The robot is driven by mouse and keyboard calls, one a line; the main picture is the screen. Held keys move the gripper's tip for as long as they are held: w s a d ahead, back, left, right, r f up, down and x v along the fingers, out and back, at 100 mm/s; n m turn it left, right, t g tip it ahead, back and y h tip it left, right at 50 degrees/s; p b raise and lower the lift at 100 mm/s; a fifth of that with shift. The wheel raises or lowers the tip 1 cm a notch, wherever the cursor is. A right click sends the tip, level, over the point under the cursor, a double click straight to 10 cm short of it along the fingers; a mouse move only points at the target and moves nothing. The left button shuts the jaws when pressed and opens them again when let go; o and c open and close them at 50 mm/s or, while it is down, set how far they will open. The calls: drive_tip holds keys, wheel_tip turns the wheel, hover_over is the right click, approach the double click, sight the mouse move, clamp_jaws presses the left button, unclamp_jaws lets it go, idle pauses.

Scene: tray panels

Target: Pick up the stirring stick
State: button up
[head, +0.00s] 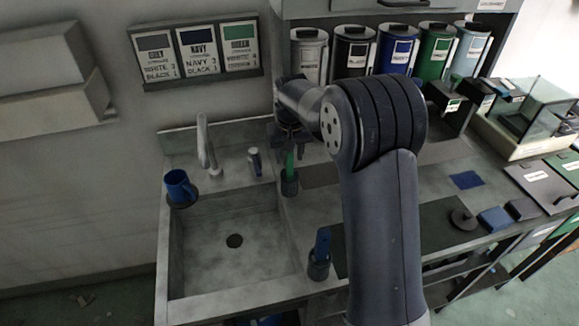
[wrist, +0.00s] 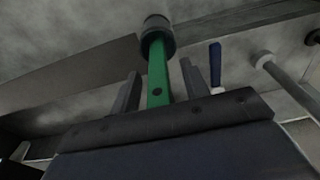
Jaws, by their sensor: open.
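A green stick (head: 289,162) stands upright in a small dark cup (head: 289,184) on the counter, right of the sink. A blue stick (head: 322,243) stands in another dark cup (head: 318,268) nearer the front. My gripper (head: 289,140) is over the green stick, partly hidden by my wrist. In the wrist view my open gripper (wrist: 160,84) has one finger on each side of the green stick (wrist: 158,75), with gaps showing. The dark cup (wrist: 156,38) shows at the stick's far end. The green stick's upper end is hidden by the gripper body.
The sink (head: 235,240), tap (head: 206,145) and blue mug (head: 179,186) are to the left. Several labelled canisters (head: 398,50) line the back, and a glass box (head: 530,110) is at the right. The sink basin is empty.

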drive_tip(key=shift+f, duration=0.15)
clamp_jaws()
idle(0.4)
